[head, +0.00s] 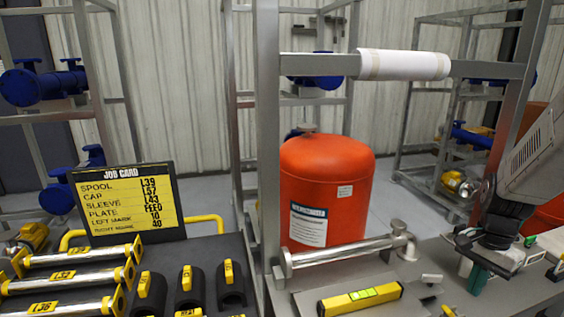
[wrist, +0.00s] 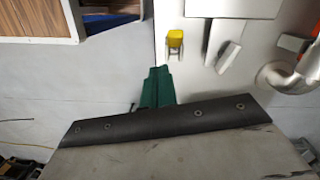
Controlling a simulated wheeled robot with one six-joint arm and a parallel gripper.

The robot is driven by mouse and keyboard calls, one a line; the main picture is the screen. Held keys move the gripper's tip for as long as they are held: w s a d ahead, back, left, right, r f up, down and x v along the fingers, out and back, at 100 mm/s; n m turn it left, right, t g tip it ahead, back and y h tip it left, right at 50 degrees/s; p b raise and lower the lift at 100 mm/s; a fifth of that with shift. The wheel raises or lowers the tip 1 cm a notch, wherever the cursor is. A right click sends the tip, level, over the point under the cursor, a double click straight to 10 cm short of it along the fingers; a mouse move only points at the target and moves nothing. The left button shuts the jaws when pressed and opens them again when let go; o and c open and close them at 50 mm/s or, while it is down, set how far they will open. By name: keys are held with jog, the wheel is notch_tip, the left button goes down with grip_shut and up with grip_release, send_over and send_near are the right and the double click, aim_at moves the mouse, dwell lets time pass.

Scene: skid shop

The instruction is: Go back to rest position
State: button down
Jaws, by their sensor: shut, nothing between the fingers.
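My gripper (head: 475,288) is at the right of the head view, with its green fingers pointing down over the right part of the bench. In the wrist view my gripper (wrist: 157,72) shows as green fingers close together beyond a dark bolted bar. It is shut and holds nothing. The fingertips appear close to a pale plate or bench surface (wrist: 205,75); I cannot tell whether they touch it.
A metal pipe with an elbow (head: 345,255) and a yellow level (head: 360,299) lie on the bench. A job card (head: 126,203), clamps and yellow-ended tubes are at left. A red tank (head: 326,185) and metal frame posts (head: 268,130) stand behind.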

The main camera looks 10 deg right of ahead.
jog(key=s+a+r+n, duration=0.3)
jog(key=a+r+n, duration=0.1)
jog(key=a, duration=0.3)
jog(key=s+a+r+n+t, duration=0.1)
jog(key=s+a+r+n, duration=0.2)
jog(key=a+r+n, duration=0.2)
jog(key=s+a+r+n+t, duration=0.1)
jog(key=s+a+r+n, duration=0.3)
jog(key=a, duration=0.6)
jog(key=shift+a+r+n+h, duration=0.4)
jog(key=shift+r+n, duration=0.15)
jog(key=shift+n, duration=0.35)
